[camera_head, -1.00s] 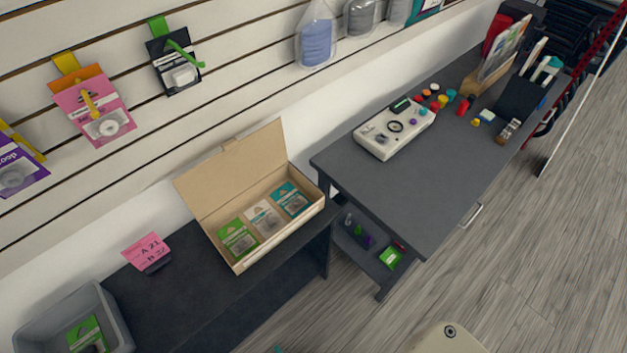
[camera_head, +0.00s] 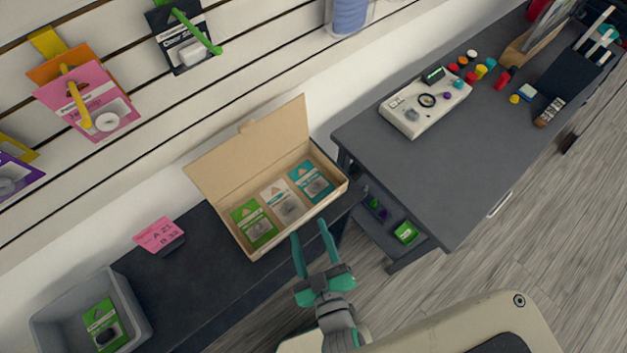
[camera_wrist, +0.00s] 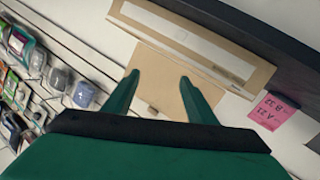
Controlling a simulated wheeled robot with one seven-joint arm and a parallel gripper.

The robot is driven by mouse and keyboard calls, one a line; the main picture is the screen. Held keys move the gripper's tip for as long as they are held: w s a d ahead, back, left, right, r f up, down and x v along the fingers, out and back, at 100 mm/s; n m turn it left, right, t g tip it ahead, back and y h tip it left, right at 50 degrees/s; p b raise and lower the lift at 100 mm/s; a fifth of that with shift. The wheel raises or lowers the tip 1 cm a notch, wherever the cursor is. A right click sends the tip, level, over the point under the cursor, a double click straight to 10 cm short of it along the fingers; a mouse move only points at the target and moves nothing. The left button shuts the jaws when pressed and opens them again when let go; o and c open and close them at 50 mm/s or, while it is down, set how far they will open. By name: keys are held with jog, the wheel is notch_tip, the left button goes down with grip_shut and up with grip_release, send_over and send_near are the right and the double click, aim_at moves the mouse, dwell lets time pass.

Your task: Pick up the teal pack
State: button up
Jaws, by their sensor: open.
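The teal pack (camera_head: 311,181) lies at the right end of an open cardboard box (camera_head: 297,224), beside a white pack (camera_head: 281,200) in the middle and a green pack (camera_head: 254,223) at the left. My gripper (camera_head: 311,230) is open and empty, its teal fingers in front of the box's near edge in the head view. In the wrist view, my gripper (camera_wrist: 155,80) shows two spread fingers with nothing between them. The cardboard box (camera_wrist: 160,43) shows beyond the fingertips there; the teal pack cannot be made out in that view.
The box stands on a dark low bench (camera_head: 200,285) with a pink note (camera_head: 159,235) and a grey bin (camera_head: 135,305) holding a green pack. A higher dark table (camera_head: 430,170) stands close on the right. The slatted wall with hanging packs rises behind.

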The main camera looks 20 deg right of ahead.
jog(key=w+d+r+m+h, duration=0.1)
jog(key=w+d+r+h, duration=0.3)
jog(key=w+d+r, duration=0.35)
jog(key=w+d+r+h, duration=0.4)
jog(key=w+d, duration=0.4)
jog(key=d, duration=0.3)
jog(key=d+r+m+g+h, duration=0.35)
jog(key=d+m+g, duration=0.2)
jog(key=d, duration=0.25)
jog(key=d+r+m+g+h, duration=0.3)
jog(key=d+r+m+g, duration=0.2)
jog(key=d+m, duration=0.15)
jog(key=m+g+y, duration=0.4)
jog(key=g+y, duration=0.2)
jog(key=y, duration=1)
send_over(316, 182)
notch_tip(316, 182, down, 16)
jog(key=f, duration=0.5)
jog(key=shift+s+d+t, duration=0.2)
jog(key=shift+s+t, duration=0.05)
jog(key=shift+w+a+f, duration=0.15)
jog(key=shift+f, duration=1.3)
jog(key=shift+w+a+f, duration=0.1)
jog(key=shift+f, duration=1.3)
